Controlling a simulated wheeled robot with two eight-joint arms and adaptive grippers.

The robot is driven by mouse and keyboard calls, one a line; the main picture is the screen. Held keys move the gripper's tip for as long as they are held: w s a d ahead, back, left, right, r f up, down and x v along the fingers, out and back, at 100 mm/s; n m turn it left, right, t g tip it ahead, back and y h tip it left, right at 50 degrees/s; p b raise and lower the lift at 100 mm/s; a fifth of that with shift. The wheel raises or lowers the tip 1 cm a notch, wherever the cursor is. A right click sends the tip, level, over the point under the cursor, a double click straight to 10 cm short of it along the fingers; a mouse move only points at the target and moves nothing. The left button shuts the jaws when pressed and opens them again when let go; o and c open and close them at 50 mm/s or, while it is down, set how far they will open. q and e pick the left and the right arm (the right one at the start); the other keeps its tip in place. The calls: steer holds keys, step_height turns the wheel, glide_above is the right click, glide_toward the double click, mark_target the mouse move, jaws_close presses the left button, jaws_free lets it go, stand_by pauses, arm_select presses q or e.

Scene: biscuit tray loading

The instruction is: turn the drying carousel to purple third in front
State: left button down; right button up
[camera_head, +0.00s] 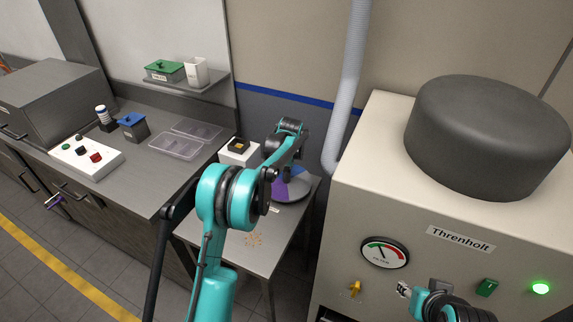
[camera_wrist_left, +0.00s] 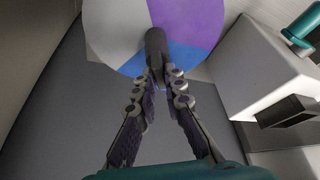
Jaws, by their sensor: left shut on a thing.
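The drying carousel is a round disc (camera_head: 292,190) on the low grey table, split into purple, blue and pale grey thirds. In the head view, purple (camera_head: 278,189) shows at the left, grey at the front right and blue behind, partly covered by my arm. In the left wrist view, purple (camera_wrist_left: 188,18) is upper right, pale grey (camera_wrist_left: 115,30) left and blue (camera_wrist_left: 190,55) at the bottom edge. My left gripper (camera_wrist_left: 158,84) is shut on a dark upright peg (camera_wrist_left: 155,42) where the thirds meet. My arm hides this grip in the head view.
The large beige machine (camera_head: 345,230) rises at the right. Clear trays (camera_head: 178,146) sit on the left counter.

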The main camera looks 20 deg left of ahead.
arm_select(q)
steer(key=shift+w+d+n+g+y, duration=0.1)
steer(key=shift+n+g+y, duration=0.25)
steer(key=shift+n, duration=0.9)
steer(key=shift+n+g+y, duration=0.25)
steer(key=shift+n+y, duration=0.2)
steer(key=shift+n, duration=0.8)
steer(key=shift+n+p, duration=0.3)
steer(key=shift+n, duration=0.2)
steer(key=c, duration=1.6)
jaws_free()
steer(key=v, duration=1.2)
steer(key=shift+w+d, duration=0.1)
